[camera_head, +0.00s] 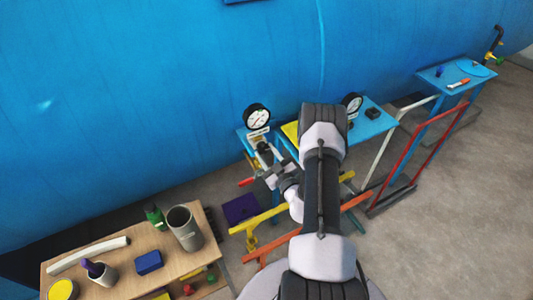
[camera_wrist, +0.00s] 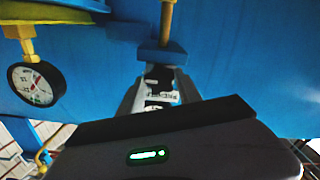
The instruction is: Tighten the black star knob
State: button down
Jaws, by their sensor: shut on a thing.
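My gripper (camera_head: 268,162) is at the blue stand, just below the near pressure gauge, in the head view. In the wrist view my gripper (camera_wrist: 160,82) points at the blue wall, its fingers close together on a small dark thing. This appears to be the black star knob (camera_wrist: 158,74); the fingers hide most of it, and its star shape cannot be made out. A blue block (camera_wrist: 162,52) with a brass rod (camera_wrist: 168,20) sits just beyond the fingertips. I cannot tell how tight the knob is.
The near gauge (camera_head: 257,117) also shows in the wrist view (camera_wrist: 36,85), left of my gripper. A second gauge (camera_head: 351,102) stands on the blue table (camera_head: 372,126). Yellow and red rails lie below. A wooden table (camera_head: 125,262) with a grey cup (camera_head: 184,228) is at lower left.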

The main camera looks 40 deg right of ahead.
dwell(0.4)
jog(key=c, duration=0.8)
grip_release()
jog(key=shift+c, duration=0.2)
jog(key=v, duration=1.7)
jog(key=shift+s, duration=0.2)
